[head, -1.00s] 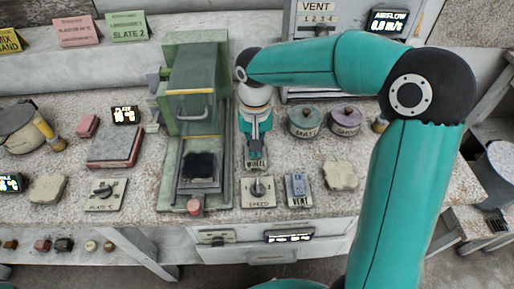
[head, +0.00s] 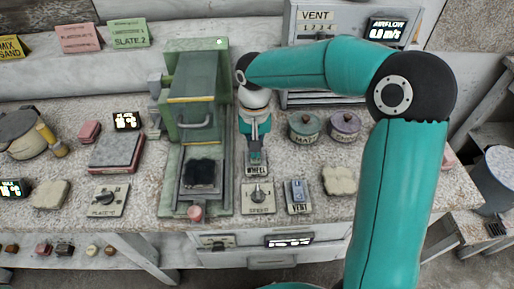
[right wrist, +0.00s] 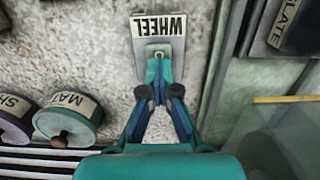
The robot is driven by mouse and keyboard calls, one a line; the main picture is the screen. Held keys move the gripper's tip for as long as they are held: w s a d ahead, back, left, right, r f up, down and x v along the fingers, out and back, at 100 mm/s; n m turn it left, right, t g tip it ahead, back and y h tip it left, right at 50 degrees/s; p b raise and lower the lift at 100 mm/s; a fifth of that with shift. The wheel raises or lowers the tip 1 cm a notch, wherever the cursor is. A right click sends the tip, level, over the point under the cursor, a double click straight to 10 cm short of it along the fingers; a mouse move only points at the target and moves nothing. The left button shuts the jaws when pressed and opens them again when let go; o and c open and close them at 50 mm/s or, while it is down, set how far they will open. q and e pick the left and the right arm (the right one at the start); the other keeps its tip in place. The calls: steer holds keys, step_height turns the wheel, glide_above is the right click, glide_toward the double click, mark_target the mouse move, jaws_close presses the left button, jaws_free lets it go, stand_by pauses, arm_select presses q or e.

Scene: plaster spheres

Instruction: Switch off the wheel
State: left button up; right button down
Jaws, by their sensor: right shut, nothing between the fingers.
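The wheel switch (head: 257,170) is a small grey plate labelled WHEEL on the bench, right of the green machine (head: 190,103). In the right wrist view its plate (right wrist: 172,50) is at the top, its label upside down. My right gripper (right wrist: 157,76) is shut with nothing between its fingers. Its tips are over the near part of the plate and seem to touch or nearly touch the switch. In the head view the gripper (head: 254,150) points down at the plate. My left gripper is not in view.
A pale block (head: 339,180) lies near the bench's front edge.

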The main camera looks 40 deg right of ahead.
steer(key=shift+w+d+r+p, duration=0.1)
steer(key=shift+w+r+p, duration=0.05)
steer(key=shift+r+p, duration=0.45)
step_height(320, 180, up, 3)
steer(key=shift+f+p, duration=0.1)
steer(key=shift+p, duration=1.05)
step_height(320, 180, up, 10)
steer(key=shift+w, duration=0.15)
steer(key=shift+w+d+g+y+p, duration=0.3)
steer(key=shift+w+g+y+p, duration=0.15)
steer(key=shift+p, duration=0.2)
